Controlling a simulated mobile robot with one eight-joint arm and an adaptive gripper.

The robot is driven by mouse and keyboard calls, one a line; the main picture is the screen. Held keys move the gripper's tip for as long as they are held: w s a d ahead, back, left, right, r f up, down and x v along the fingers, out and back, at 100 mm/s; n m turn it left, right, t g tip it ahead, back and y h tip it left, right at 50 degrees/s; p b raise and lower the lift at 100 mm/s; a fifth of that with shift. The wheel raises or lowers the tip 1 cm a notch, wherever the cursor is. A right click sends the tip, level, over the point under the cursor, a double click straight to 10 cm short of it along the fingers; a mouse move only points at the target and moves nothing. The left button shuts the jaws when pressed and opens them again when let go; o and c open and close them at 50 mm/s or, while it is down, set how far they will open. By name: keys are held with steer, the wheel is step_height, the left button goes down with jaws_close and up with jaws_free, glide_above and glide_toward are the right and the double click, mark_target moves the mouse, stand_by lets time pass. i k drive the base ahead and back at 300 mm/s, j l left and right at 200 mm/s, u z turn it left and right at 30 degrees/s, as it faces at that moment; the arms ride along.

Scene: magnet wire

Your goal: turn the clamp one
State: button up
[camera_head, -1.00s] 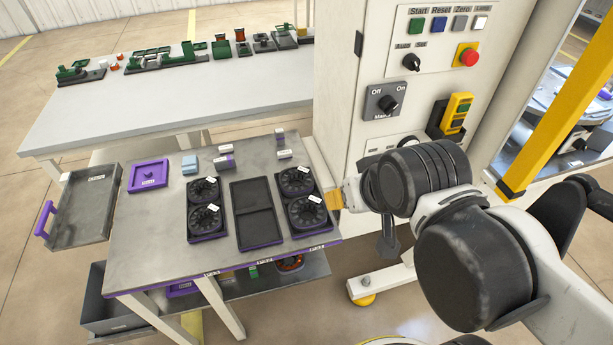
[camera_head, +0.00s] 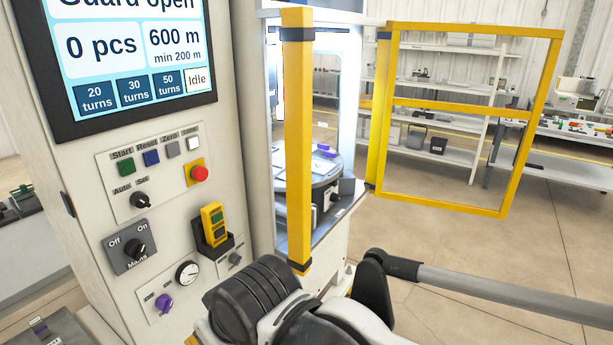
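Several turn switches show on the white machine cabinet. A purple knob (camera_head: 163,302) sits low on a small white plate, with a round dial gauge (camera_head: 187,273) to its right. A small dark switch on a grey plate (camera_head: 235,259) is further right. A black Auto/Set selector (camera_head: 141,201) and an Off/On mains switch (camera_head: 137,247) sit higher. The small labels by the purple knob and grey plate are too small to read, so I cannot tell which is the clamp switch. My arm crosses the bottom of the view below these switches; my gripper's fingers do not show.
A yellow-framed guard door (camera_head: 465,197) stands open to the right. A yellow post (camera_head: 298,140) borders the machine opening with a round table (camera_head: 300,178). A yellow pendant (camera_head: 214,224) hangs in a holder beside the switches. The screen (camera_head: 130,50) reads "Guard open" and "Idle".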

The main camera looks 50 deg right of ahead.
mark_target(328, 155)
steer(key=k+l+z, duration=0.1)
steer(key=l+z, duration=0.25)
steer(key=l, duration=0.35)
steer(key=l+z, duration=0.35)
steer(key=l, duration=0.4)
